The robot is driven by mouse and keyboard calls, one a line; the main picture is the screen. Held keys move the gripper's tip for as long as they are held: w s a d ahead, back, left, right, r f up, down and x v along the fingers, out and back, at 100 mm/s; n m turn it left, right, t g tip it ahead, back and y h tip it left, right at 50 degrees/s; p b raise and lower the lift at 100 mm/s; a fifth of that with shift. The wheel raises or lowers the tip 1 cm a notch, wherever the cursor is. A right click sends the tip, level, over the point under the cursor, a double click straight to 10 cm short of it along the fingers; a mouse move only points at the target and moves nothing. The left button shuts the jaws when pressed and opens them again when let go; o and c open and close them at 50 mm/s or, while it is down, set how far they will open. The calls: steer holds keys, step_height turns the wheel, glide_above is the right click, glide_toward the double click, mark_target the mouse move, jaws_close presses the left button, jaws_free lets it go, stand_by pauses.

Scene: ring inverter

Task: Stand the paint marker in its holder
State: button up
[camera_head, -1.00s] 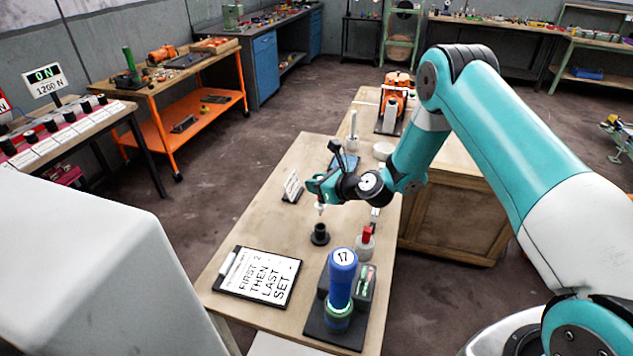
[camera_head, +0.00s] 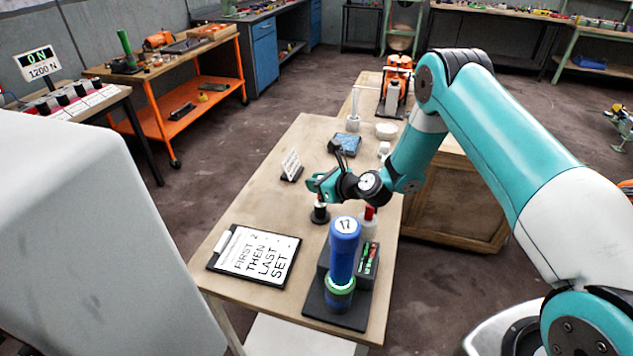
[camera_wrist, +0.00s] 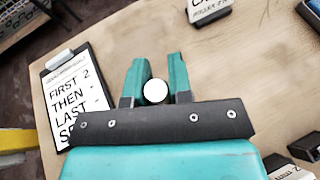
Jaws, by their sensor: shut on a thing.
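My gripper (camera_head: 320,187) is shut on the paint marker (camera_head: 320,199) over the table. The marker is roughly upright, with a little of its lower part showing under the fingers. In the wrist view its white round end (camera_wrist: 155,91) sits between the two teal fingers. The black round holder (camera_head: 320,214) stands on the table directly below the gripper. The marker's lower end meets the top of the holder in the picture; I cannot tell how deep it sits. The wrist view does not show the holder.
A clipboard (camera_head: 254,255) lies at the front left. A tall blue cylinder (camera_head: 343,250) stands on a black base at the front. A red-topped white piece (camera_head: 369,221) is close right of the holder. A small sign (camera_head: 291,165) stands behind.

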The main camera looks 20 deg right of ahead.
steer(key=shift+f, duration=0.15)
steer(key=o, duration=0.8)
